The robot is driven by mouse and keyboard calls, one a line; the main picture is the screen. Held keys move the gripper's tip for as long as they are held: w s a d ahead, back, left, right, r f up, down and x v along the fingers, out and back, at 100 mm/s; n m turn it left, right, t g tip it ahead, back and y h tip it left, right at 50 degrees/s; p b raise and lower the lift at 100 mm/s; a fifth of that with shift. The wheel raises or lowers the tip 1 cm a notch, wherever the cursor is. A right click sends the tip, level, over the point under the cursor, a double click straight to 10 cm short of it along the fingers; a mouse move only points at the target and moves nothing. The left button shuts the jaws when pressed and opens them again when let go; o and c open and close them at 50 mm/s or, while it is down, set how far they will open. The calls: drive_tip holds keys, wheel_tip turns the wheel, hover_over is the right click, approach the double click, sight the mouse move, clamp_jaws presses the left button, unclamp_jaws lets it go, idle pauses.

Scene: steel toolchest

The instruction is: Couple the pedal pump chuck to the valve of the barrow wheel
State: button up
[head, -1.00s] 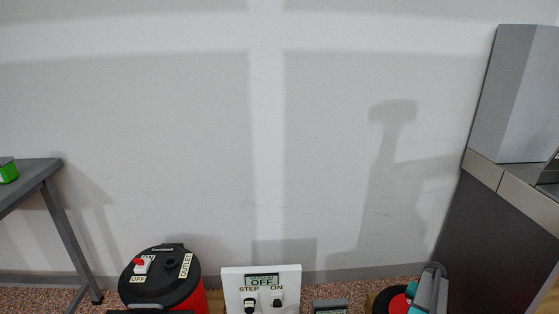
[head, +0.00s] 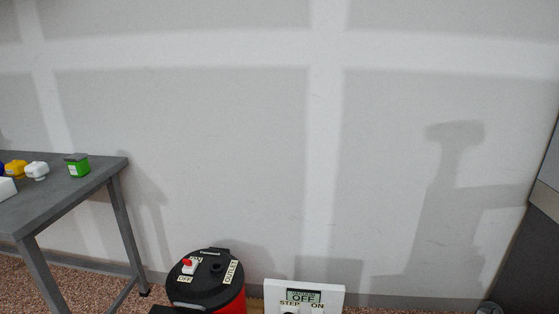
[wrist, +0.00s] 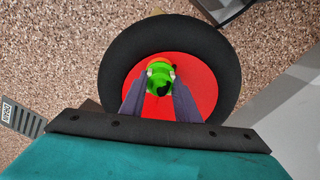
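The wheel shows in the wrist view as a black tyre (wrist: 118,62) around a red hub (wrist: 203,88). A small bright green piece (wrist: 159,77), with some orange and black on it, is over the hub's middle. I cannot tell whether it is the chuck or part of the wheel. My gripper (wrist: 161,74) points down at the hub, its dark fingers on either side of the green piece. Whether they press on it is unclear. I cannot make out a valve. In the head view the wheel is out of frame.
A black-lidded red canister (head: 207,280) and a white OFF/STEP/ON panel (head: 335,296) stand low in the head view. A grey table (head: 85,188) at left bears a green block (head: 77,166) and other small items. Speckled floor (wrist: 60,60) surrounds the wheel.

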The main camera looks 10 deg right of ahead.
drive_tip(key=shift+o, duration=1.4)
drive_tip(key=shift+a+f, duration=0.1)
drive_tip(key=shift+f, duration=0.2)
drive_tip(key=shift+s, duration=0.2)
drive_tip(key=shift+w+r, duration=0.2)
drive_tip(key=shift+r, duration=0.15)
drive_tip(key=shift+r+p, duration=2.85)
drive_tip(key=shift+r, duration=1.5)
